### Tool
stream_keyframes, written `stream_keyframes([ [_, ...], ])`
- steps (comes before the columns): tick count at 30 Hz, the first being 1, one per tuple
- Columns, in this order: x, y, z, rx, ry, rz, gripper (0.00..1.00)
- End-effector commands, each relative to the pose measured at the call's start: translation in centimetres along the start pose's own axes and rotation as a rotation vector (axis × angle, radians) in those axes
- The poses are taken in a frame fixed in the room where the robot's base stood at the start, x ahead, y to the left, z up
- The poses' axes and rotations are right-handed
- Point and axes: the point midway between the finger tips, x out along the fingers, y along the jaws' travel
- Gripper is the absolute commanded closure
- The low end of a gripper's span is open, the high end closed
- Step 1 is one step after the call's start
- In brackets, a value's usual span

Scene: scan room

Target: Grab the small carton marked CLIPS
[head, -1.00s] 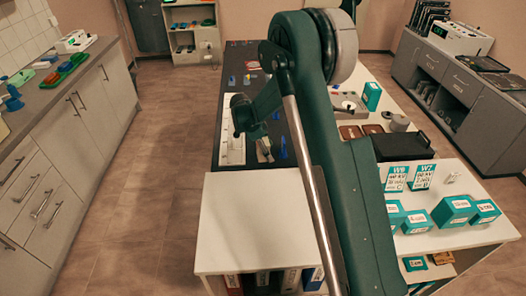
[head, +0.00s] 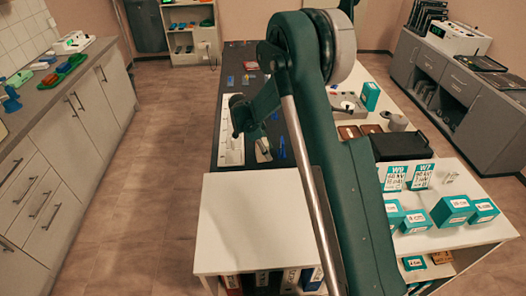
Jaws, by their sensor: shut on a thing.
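My dark green arm crosses the middle of the head view, and I cannot make out my gripper's fingers or anything held in them. Several small teal and white cartons stand on the white shelf at the right: one is partly hidden by my arm, one small carton (head: 415,221) is beside it, then a larger carton (head: 453,210) and a carton (head: 484,211) at the right. Another teal carton (head: 371,96) stands farther back on the table. Their labels are too small to read, so I cannot tell which is marked CLIPS.
A bare white top (head: 252,225) is left of my arm. Grey cabinets (head: 462,95) line the right; the floor (head: 150,170) at left is clear.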

Motion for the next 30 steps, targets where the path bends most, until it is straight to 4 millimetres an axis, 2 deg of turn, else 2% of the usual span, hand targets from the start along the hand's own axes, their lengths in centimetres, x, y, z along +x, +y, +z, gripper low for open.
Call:
stream_keyframes([
  [5, -0.3, 0.0, -0.1, 0.000, 0.000, 0.000, 0.74],
  [10, -1.4, 0.0, -0.6, 0.000, 0.000, 0.000, 0.74],
  [24, -7.4, 0.0, -3.1, 0.000, 0.000, 0.000, 0.74],
  [30, -8.9, 0.0, -3.7, 0.000, 0.000, 0.000, 0.74],
])
